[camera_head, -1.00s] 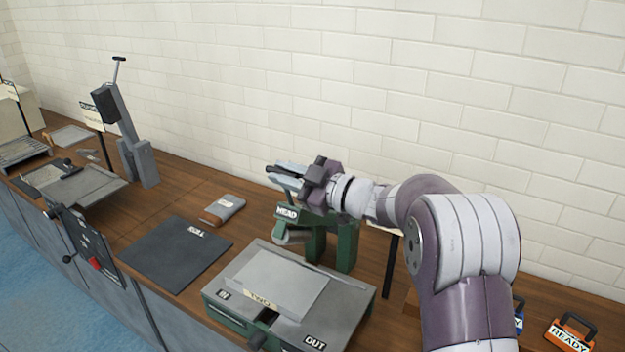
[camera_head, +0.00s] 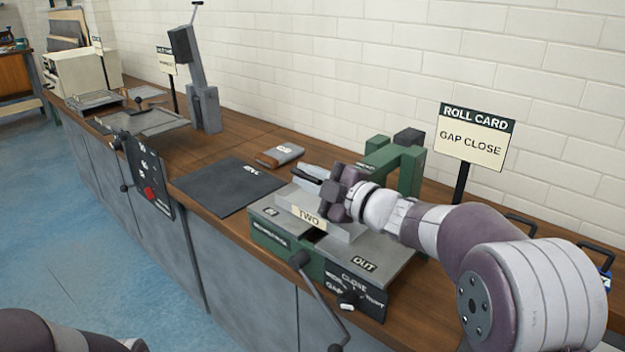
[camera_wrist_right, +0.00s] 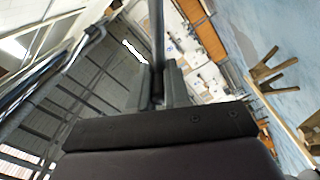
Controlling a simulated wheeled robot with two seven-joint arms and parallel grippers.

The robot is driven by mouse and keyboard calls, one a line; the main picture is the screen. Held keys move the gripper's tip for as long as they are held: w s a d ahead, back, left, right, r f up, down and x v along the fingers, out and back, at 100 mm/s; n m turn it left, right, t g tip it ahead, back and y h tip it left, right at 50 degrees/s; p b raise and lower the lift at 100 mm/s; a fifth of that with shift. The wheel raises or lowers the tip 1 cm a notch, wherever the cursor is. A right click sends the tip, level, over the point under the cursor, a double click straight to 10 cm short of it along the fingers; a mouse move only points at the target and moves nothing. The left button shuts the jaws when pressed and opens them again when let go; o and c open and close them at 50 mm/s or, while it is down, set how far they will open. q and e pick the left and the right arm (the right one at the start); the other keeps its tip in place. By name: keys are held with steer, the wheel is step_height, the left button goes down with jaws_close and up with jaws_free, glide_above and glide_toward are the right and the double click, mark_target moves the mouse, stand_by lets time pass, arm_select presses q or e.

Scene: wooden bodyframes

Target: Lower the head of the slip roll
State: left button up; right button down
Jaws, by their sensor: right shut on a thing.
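The slip roll (camera_head: 281,244) stands at the bench's front edge, with a green body, a grey top and a crank (camera_head: 318,295) hanging at its front. A green frame (camera_head: 395,160) with a dark block rises behind; the HEAD label is not visible. My right gripper (camera_head: 312,178) is above the sheet, pointing left. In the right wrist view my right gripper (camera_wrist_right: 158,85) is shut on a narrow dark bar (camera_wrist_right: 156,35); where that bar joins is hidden. My left gripper is out of view.
A ROLL CARD sign (camera_head: 470,140) reading GAP CLOSE stands behind my right arm. Other bench machines (camera_head: 205,105) stand farther left. Blue floor lies in front.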

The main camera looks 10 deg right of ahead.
steer(key=shift+f+g, duration=0.3)
steer(key=shift+f, duration=0.7)
steer(key=c, duration=1.1)
jaws_free()
steer(key=shift+s, duration=0.15)
steer(key=shift+r, duration=0.3)
steer(key=shift+s+d, duration=0.15)
steer(key=shift+d, duration=0.1)
steer(key=v, duration=1.2)
